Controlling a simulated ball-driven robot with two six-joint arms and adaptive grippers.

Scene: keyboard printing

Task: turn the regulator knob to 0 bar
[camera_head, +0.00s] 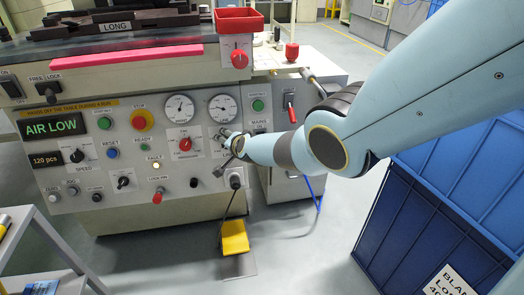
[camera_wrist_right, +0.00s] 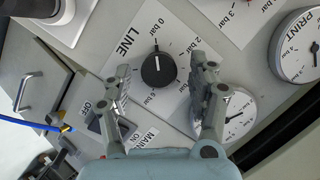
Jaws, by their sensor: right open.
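The black regulator knob (camera_wrist_right: 158,70) sits on a white dial plate marked LINE (camera_wrist_right: 127,43) in the right wrist view. Its white pointer line points up in the picture, roughly toward the "0 bar" label (camera_wrist_right: 161,24). My right gripper (camera_wrist_right: 161,68) is open, one finger on each side of the knob, with visible gaps in the picture; whether the tips reach its depth I cannot tell. In the head view my right gripper (camera_head: 224,142) is at the machine's front panel and hides the knob. My left gripper is not in view.
A round gauge (camera_wrist_right: 236,115) lies beside the right finger, and an ON/OFF switch (camera_wrist_right: 97,124) near the left one. The panel (camera_head: 95,205) carries several other knobs and buttons. A yellow pedal (camera_head: 234,237) stands on the floor; a blue bin (camera_head: 430,215) is at right.

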